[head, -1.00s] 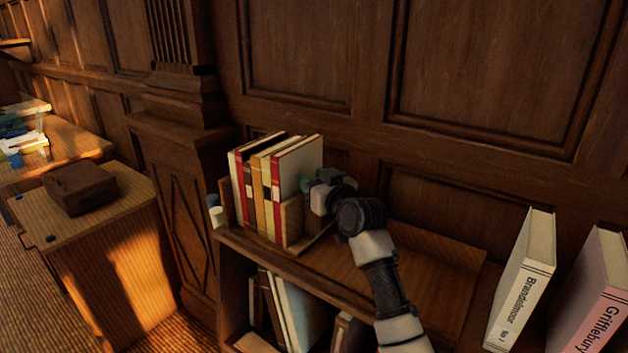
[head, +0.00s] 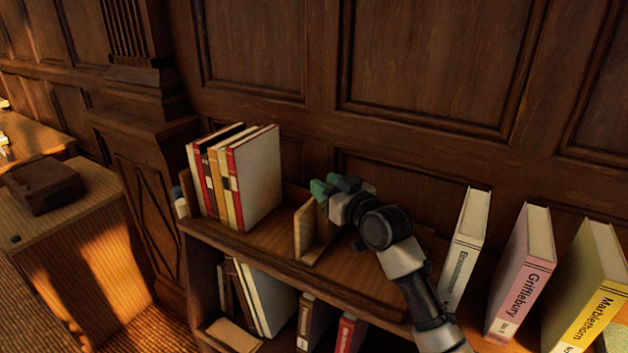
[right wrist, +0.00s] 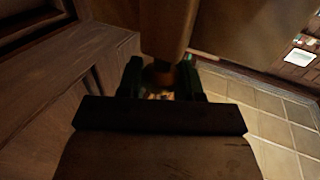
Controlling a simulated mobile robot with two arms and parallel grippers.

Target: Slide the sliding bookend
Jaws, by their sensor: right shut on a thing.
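The sliding bookend (head: 303,234) is a light wooden upright plate on the top of the low bookcase (head: 262,238). It stands to the right of a row of upright books (head: 254,176), with a clear gap between them. My right gripper (head: 323,189), with green fingertips, is shut on the bookend at its upper back part. In the right wrist view, its dark fingers (right wrist: 160,80) close around a brown wooden piece (right wrist: 168,28), which seems to be the bookend. The exact contact is dark and partly hidden. My left gripper is not in view.
To the right stand a white book (head: 464,243), a pink book (head: 524,270) and a yellow book (head: 590,290). The shelf top between the bookend and the white book is mostly bare, under my right arm. A panelled wall (head: 440,75) stands behind.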

